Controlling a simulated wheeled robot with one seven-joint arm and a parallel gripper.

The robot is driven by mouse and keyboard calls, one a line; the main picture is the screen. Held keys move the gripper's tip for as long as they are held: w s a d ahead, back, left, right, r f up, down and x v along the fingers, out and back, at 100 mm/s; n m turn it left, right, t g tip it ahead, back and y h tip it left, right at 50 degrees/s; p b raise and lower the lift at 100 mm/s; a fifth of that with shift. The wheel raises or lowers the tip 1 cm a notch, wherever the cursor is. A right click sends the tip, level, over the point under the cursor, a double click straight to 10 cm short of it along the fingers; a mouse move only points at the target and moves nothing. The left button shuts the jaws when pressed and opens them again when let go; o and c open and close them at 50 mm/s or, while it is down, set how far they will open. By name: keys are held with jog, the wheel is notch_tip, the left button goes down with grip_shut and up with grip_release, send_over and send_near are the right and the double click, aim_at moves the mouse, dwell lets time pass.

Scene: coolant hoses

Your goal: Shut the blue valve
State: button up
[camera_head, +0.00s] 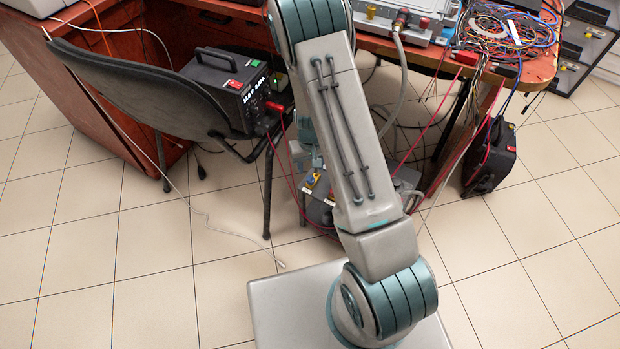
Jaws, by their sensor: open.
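A small blue part (310,181) with yellow beside it sits on top of a low grey unit (320,212) on the floor under the desk. It is small and partly hidden, so I cannot tell for sure that it is the blue valve or how its handle is turned. My arm rises across the middle of the view and hides much of this area. My gripper (308,160) shows partly behind the arm, just above the grey unit, open. I cannot tell whether it touches the blue part.
A chair (150,95) stands at the left, with a black box (228,82) with cables behind it. A reddish desk (545,65) carries metal equipment with a red-fitted hose (402,20) and tangled wires. A black case (490,157) stands at the right. The tiled floor in front is mostly clear.

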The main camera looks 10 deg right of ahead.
aim_at(310, 179)
notch_tip(310, 179, down, 6)
jog(key=shift+f+b, duration=0.15)
jog(key=shift+b, duration=0.6)
jog(key=shift+c, duration=0.3)
jog(key=c, duration=0.9)
